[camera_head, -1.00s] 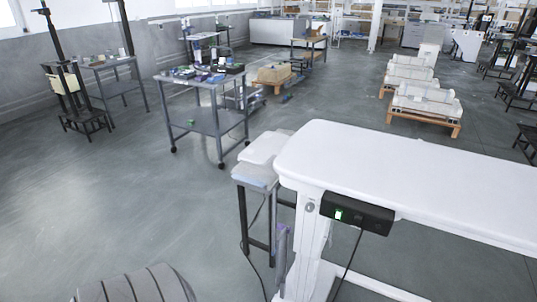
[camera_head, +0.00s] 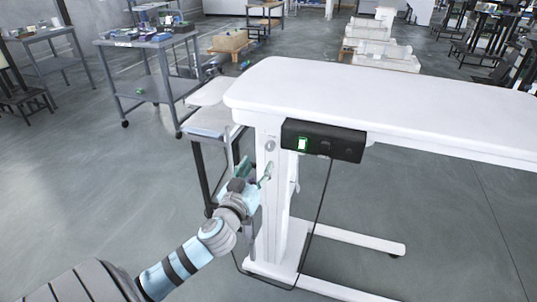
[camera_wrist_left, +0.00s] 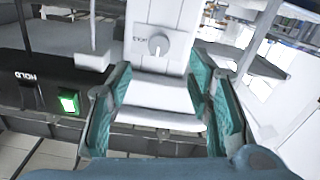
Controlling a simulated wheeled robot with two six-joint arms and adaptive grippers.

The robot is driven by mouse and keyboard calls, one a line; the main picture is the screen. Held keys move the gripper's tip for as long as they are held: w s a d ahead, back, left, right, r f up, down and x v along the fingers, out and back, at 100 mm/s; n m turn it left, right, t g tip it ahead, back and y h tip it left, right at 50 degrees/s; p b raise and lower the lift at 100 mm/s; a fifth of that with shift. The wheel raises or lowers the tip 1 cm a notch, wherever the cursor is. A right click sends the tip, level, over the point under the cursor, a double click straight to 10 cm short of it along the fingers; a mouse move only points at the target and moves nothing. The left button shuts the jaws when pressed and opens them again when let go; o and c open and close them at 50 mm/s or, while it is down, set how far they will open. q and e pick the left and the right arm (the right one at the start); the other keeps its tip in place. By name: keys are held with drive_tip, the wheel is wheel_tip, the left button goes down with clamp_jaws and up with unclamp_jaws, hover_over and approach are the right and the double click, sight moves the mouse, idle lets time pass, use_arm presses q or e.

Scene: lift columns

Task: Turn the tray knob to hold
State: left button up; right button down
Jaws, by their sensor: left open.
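A small round grey knob (camera_head: 270,145) is on the upper part of the white table leg, just under the tabletop. In the left wrist view the knob (camera_wrist_left: 158,44) shows as a pale dial with a raised bar; a small label beside it is too blurred to read. My left gripper (camera_head: 255,168) has green fingers and is open, just below and to the left of the knob. In the wrist view the knob lies beyond the open left fingers (camera_wrist_left: 160,78), apart from them. My right gripper is not in view.
A black control box (camera_head: 323,141) with a lit green switch hangs under the white tabletop (camera_head: 380,100); the wrist view shows "HOLD" lettering on it. A cable hangs from the box. A small side table (camera_head: 206,131) stands left of the leg. Open floor lies at left.

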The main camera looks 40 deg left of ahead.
sight(269, 148)
use_arm(q)
drive_tip(key=x, duration=0.9)
drive_tip(key=shift+w+b, duration=0.2)
drive_tip(key=shift+b, duration=0.15)
clamp_jaws()
